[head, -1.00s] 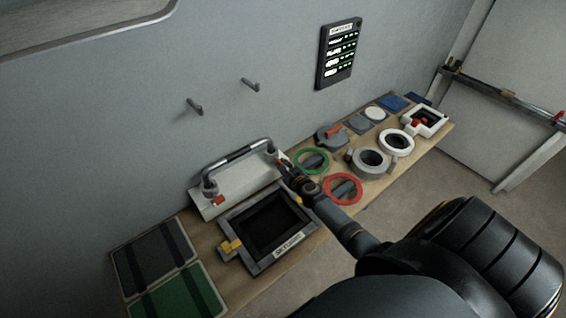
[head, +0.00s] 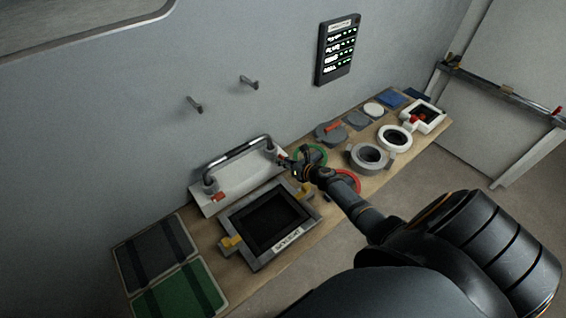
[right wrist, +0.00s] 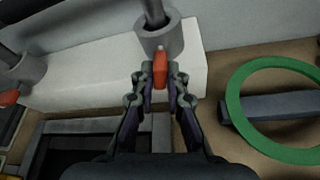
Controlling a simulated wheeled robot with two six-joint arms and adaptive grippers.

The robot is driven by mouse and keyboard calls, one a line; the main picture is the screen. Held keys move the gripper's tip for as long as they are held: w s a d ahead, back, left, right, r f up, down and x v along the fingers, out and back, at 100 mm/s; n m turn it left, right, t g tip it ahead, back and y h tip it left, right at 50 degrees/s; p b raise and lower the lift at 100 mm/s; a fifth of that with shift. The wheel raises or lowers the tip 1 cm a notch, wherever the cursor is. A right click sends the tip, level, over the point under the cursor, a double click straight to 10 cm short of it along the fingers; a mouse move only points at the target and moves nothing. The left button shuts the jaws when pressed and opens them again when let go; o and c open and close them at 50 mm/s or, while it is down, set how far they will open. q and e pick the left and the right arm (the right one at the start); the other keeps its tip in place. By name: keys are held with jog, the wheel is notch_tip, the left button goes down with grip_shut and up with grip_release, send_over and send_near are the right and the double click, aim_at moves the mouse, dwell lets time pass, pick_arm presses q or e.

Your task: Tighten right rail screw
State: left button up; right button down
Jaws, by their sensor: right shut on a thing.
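The rail (head: 238,151) is a grey bar with a dark middle, standing on two round feet on a white block (head: 233,188). My right gripper (head: 284,160) is at the right end of the rail. In the right wrist view its fingertips (right wrist: 161,82) are shut on the red right rail screw (right wrist: 160,66), at the base of the right rail foot (right wrist: 158,38). The fingers hide part of the screw. A second red screw (head: 218,197) sits by the left foot. My left gripper is not in view.
A dark framed skylight (head: 268,222) lies in front of the block. A green ring (right wrist: 232,108) and a red ring (head: 352,178) lie right of it. Two pegs (head: 195,104) stick out from the wall. A display panel (head: 337,50) hangs above.

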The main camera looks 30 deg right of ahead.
jog(key=shift+d+f+m+t+y+b, duration=0.1)
jog(key=shift+m+t+y+b, duration=0.25)
jog(key=shift+m+y+b, duration=0.8)
jog(key=shift+d+f+m+t+y+b, duration=0.1)
jog(key=shift+m+t+y+b, duration=0.4)
jog(key=shift+m+b, duration=1.2)
jog(key=shift+d+f+m+t+y+b, duration=0.1)
jog(key=shift+m+t+y+b, duration=0.15)
jog(key=shift+m+y+b, duration=1.25)
jog(key=shift+m+h+p, duration=0.55)
jog(key=shift+m, duration=0.2)
jog(key=c, duration=1.6)
grip_release()
jog(key=shift+a, duration=0.1)
jog(key=shift+c, duration=0.2)
jog(key=v, duration=1.2)
